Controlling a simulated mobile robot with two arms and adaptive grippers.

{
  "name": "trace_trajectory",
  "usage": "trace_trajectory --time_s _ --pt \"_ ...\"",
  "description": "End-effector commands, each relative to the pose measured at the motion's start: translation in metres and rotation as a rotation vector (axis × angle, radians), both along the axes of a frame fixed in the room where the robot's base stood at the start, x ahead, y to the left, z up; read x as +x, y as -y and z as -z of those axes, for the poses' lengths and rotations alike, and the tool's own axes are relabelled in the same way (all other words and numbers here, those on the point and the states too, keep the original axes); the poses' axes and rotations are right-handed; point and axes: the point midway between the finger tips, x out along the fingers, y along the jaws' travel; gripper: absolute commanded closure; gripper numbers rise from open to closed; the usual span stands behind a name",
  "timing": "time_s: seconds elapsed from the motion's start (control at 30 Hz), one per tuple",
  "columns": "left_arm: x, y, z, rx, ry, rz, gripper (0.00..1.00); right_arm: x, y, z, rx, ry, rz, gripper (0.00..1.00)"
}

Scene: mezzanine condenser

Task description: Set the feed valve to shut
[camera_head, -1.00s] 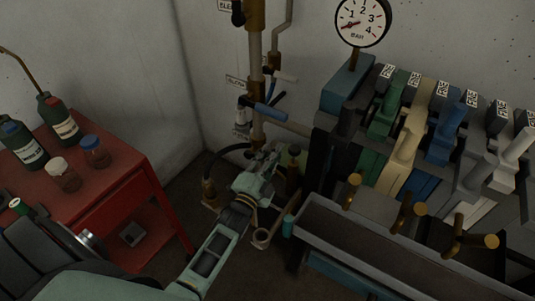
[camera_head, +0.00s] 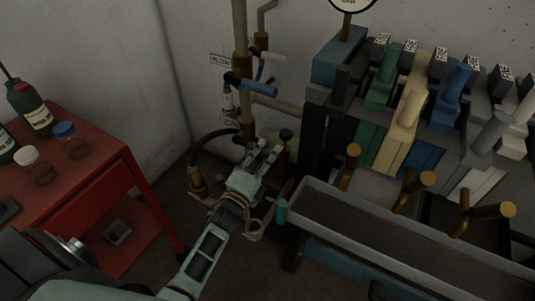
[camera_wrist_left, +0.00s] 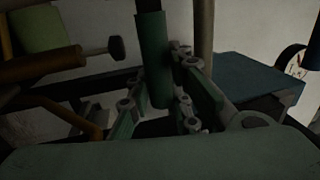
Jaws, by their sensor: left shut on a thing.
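My left gripper (camera_head: 267,155) is low at the foot of the vertical pipe (camera_head: 241,60), just to its right. In the left wrist view a dark green cylindrical grip (camera_wrist_left: 154,60) stands upright between the fingers, and the gripper is shut on it. I cannot tell from the frames whether this grip is the feed valve's handle. On the pipe above, a blue lever (camera_head: 255,86) points right and slightly down. A small label (camera_head: 220,60) hangs left of the pipe, too small to read surely. What the fingers hold is mostly hidden in the head view. My right gripper is not in view.
A red cart (camera_head: 95,190) with bottles and jars stands at the left. At the right is a bank of coloured levers (camera_head: 408,105), with a long grey trough (camera_head: 400,235) in front. A black hose (camera_head: 208,138) curves left of the pipe. Bare floor shows between cart and trough.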

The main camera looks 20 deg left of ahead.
Motion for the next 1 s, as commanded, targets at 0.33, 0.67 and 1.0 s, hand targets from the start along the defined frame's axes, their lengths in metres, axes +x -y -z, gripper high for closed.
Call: trace_trajectory --time_s 0.33,0.67,1.0 --pt "-0.0021 0.0009 0.0076 0.015 -0.014 0.0 1.0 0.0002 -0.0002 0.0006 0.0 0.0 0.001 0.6" --pt "-0.0011 0.0005 0.0046 0.012 -0.008 0.0 0.61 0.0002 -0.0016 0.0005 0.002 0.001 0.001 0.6" --pt "-0.01 -0.0006 0.0056 0.01 -0.006 0.0 0.61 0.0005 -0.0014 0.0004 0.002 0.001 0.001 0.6"
